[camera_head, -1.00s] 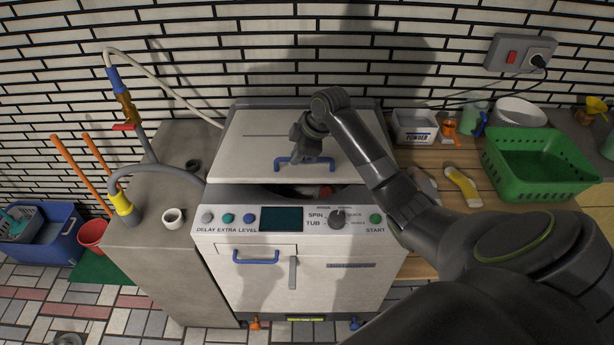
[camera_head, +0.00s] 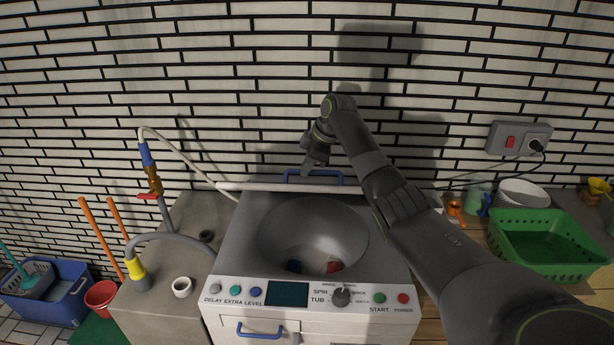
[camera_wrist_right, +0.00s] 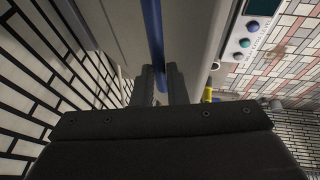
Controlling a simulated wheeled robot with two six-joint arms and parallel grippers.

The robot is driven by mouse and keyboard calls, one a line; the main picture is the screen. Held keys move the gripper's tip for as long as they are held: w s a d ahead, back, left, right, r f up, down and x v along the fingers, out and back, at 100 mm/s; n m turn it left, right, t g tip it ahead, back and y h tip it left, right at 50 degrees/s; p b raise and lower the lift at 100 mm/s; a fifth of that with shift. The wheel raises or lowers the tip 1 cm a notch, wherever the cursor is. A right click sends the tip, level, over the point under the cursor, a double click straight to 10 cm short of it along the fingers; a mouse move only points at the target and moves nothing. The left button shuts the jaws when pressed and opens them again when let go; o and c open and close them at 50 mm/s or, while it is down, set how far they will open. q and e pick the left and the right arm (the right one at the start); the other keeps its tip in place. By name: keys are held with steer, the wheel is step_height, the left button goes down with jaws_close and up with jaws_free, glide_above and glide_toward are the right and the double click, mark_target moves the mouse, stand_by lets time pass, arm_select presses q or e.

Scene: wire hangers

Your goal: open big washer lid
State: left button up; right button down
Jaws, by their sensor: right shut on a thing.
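The big washer (camera_head: 232,262) stands in the middle of the head view with its tub (camera_head: 312,240) open to view. Its lid (camera_head: 280,187) is raised and seen nearly edge-on at the back of the washer. My right gripper (camera_head: 312,172) is at the lid's blue handle (camera_head: 292,177) and shut on it. In the right wrist view the blue handle (camera_wrist_right: 154,45) runs down between the fingers (camera_wrist_right: 164,85). Inside the tub lie a red and white item (camera_head: 333,267) and a dark blue item (camera_head: 294,266). My left gripper is not in view.
The brick wall is close behind the raised lid. A grey hose (camera_head: 175,240) and a white cup (camera_head: 182,287) are on the grey counter at left. A green basket (camera_head: 545,245) stands on the right counter. My right arm crosses the washer's right side.

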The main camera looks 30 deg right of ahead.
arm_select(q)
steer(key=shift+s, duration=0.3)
arm_select(e)
steer(key=shift+w+d, duration=0.25)
steer(key=shift+d, duration=0.1)
